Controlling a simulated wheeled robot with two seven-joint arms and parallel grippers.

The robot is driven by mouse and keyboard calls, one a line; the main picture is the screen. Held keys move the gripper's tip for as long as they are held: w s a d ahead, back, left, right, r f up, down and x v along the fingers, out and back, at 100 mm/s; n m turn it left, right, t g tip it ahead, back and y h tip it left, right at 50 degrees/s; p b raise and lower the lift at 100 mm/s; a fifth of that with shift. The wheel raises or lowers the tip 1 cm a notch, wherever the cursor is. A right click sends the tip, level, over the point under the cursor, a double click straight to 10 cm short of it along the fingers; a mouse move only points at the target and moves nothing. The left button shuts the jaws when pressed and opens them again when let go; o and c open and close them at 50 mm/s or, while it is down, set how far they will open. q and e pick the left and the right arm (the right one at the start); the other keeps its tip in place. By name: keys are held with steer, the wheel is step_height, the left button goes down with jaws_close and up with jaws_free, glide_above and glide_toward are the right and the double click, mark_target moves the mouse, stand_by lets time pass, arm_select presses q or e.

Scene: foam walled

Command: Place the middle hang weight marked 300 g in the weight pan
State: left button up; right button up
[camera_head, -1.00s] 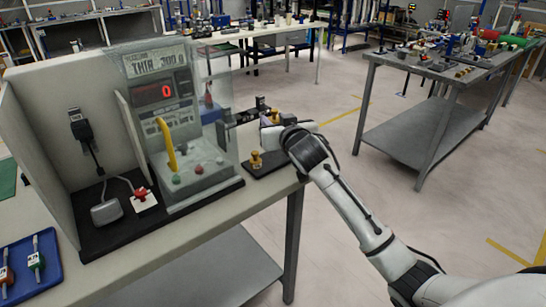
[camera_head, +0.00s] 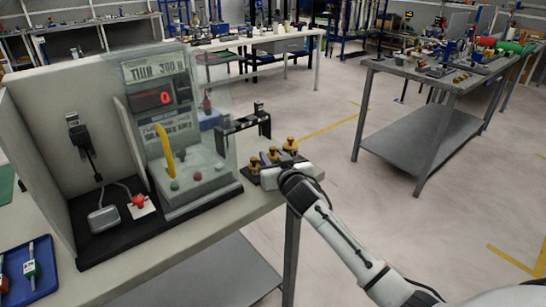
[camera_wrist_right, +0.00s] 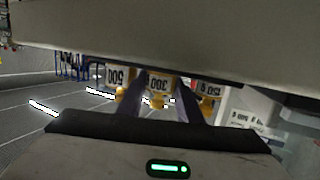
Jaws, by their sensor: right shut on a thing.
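Three brass weights stand in a row on a dark base at the bench's right end. The middle hang weight (camera_head: 273,154) has one neighbour nearer (camera_head: 254,166) and one farther (camera_head: 290,144). In the right wrist view its label reads 300 (camera_wrist_right: 158,83), with a 500 label (camera_wrist_right: 116,75) to its left and a third label (camera_wrist_right: 208,89), hard to read, to its right. My right gripper (camera_wrist_right: 158,103) is shut on the middle weight, a finger on each side. In the head view the gripper (camera_head: 272,172) is partly hidden by its wrist. I cannot make out the weight pan. My left gripper is not in view.
A grey tester (camera_head: 188,178) with a red 0 display and clear panel stands left of the weights. A black bracket (camera_head: 243,124) stands behind them. A blue tray (camera_head: 32,270) lies front left. Open floor lies to the right.

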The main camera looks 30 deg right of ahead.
steer(key=o, duration=1.3)
steer(key=shift+f, duration=0.15)
